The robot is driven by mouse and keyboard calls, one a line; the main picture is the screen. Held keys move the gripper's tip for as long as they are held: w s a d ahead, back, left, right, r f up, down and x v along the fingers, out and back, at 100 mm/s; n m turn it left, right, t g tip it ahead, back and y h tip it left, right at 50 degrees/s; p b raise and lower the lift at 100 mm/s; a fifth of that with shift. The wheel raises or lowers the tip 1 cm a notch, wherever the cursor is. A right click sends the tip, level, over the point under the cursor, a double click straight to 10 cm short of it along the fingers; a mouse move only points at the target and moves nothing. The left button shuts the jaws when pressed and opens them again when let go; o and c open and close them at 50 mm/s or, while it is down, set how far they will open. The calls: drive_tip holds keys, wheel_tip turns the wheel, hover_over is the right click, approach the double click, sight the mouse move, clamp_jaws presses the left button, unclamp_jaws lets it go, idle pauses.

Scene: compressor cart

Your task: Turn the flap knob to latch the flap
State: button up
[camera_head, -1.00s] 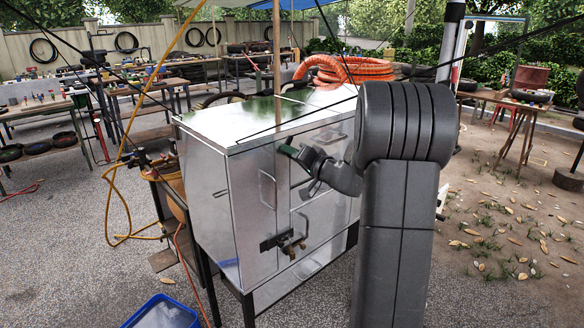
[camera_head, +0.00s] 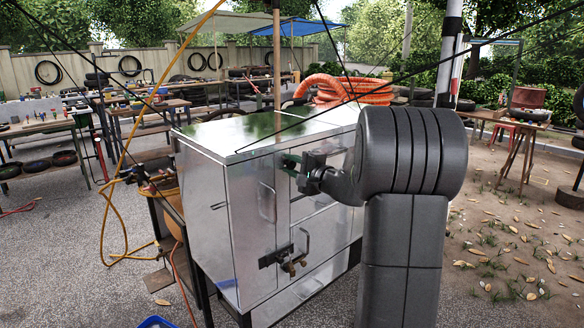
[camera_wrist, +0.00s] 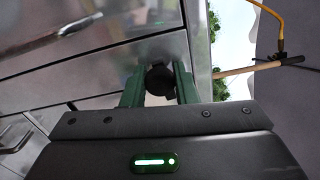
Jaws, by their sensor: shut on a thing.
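The flap knob (camera_wrist: 160,80) is a dark round knob, seen in the wrist view between my two green fingers. My gripper (camera_wrist: 160,88) is shut on it, one finger on each side. In the head view my gripper (camera_head: 290,164) is at the upper front of the silver metal cabinet (camera_head: 215,200), just below its top edge.
A tall door handle (camera_head: 267,202) and a dark latch with brass-coloured parts (camera_head: 285,258) are on the cabinet front, below my gripper. An orange hose coil (camera_head: 345,88) lies behind. A yellow hose (camera_head: 108,215) hangs at the left. Leaf-strewn ground at the right is open.

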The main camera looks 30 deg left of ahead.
drive_tip(key=shift+m, duration=0.6)
drive_tip(key=o, duration=1)
drive_tip(key=shift+d, duration=0.1)
drive_tip(key=b+v, duration=0.1)
drive_tip(key=v, duration=1.2)
drive_tip(key=shift+s+d+b, duration=0.1)
drive_tip(key=shift+d+b, duration=0.2)
drive_tip(key=shift+a, duration=0.1)
